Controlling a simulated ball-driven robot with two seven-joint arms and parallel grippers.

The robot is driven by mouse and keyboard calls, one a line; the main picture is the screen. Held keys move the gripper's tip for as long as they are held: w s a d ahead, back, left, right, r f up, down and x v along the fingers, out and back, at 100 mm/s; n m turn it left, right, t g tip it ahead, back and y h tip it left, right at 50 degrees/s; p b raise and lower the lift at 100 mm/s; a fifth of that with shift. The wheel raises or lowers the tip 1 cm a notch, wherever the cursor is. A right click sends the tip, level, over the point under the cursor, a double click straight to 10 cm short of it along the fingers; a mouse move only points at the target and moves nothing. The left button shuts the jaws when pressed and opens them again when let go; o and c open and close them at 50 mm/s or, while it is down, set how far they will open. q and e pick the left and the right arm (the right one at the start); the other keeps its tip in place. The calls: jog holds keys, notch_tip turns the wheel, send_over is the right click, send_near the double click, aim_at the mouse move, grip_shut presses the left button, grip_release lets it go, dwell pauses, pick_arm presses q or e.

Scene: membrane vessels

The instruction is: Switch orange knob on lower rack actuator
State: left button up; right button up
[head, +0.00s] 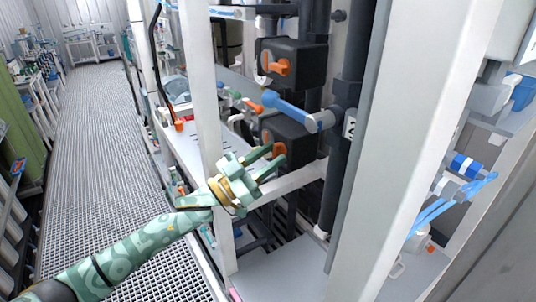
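The lower rack actuator (291,133) is a black box low on the dark pipework, partly hidden behind a white rack bar and my gripper. Its orange knob (279,148) faces left. My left gripper (277,156) reaches in from the lower left, with its green fingers spread apart. The fingertips overlap the lower edge of the knob in the picture; I cannot tell whether they touch it. Nothing shows held between the fingers. My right gripper is not in view.
An upper black actuator (296,60) with its own orange knob (280,67) sits above. A blue-handled valve (284,105) juts out between the two. White uprights (204,100) flank the opening, and a wide white post (405,150) stands to the right. A grated walkway (95,150) lies clear at left.

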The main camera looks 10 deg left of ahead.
pick_arm(q)
jog(key=c, duration=0.6)
jog(key=shift+s, duration=0.1)
grip_shut()
jog(key=shift+r, duration=0.15)
